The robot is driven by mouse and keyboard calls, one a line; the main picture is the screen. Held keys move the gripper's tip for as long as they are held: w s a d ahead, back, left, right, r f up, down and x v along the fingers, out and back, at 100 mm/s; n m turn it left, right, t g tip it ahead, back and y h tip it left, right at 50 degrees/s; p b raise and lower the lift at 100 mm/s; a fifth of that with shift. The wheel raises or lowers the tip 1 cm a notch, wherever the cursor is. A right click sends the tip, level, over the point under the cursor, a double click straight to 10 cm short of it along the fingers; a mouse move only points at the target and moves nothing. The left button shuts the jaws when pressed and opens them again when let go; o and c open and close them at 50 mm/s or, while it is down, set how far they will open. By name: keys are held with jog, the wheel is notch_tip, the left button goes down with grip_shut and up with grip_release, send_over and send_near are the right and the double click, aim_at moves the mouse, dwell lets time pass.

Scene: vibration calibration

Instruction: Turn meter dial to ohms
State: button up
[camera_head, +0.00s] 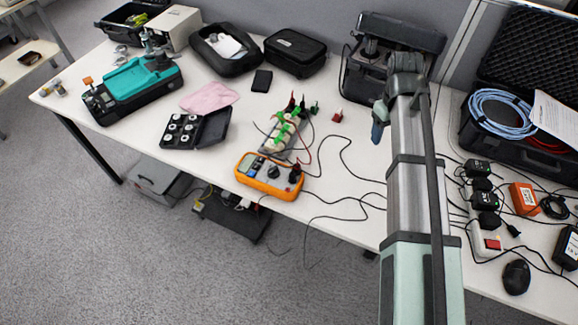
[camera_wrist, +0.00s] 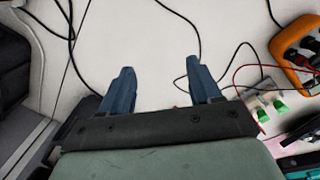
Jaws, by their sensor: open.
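The orange meter (camera_head: 253,182) lies near the front edge of the table in the head view, with its screen on the left and a dark dial (camera_head: 273,171) near its middle. Leads are plugged in at its right side. I cannot tell which setting the dial points to. In the wrist view, part of the meter (camera_wrist: 285,48) shows at the top right corner, cut off by the frame. My gripper (camera_head: 378,121) is above the table, to the right of the meter and apart from it. In the wrist view my gripper (camera_wrist: 162,88) is open, with nothing between its two blue fingers.
A rack with green clips (camera_head: 283,135) stands just behind the meter. Black cables (camera_head: 345,160) run over the table right of it. A black case of weights (camera_head: 195,128) lies to the left. A dark device (camera_head: 372,75) stands behind my gripper.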

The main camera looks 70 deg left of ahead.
jog(key=s+a+r+n, duration=0.1)
jog(key=s+a+n, duration=0.1)
jog(key=s, duration=0.6)
jog(key=s+a+r+n, duration=0.1)
jog(key=s+a, duration=0.2)
jog(key=s, duration=0.4)
jog(key=n, duration=0.3)
send_near(274, 170)
jog(key=shift+g, duration=0.4)
jog(key=f, duration=0.9)
jog(key=shift+w+d, duration=0.15)
jog(key=shift+w, duration=0.2)
jog(key=shift+c, duration=0.4)
jog(key=c, duration=1)
jog(key=shift+o, duration=0.2)
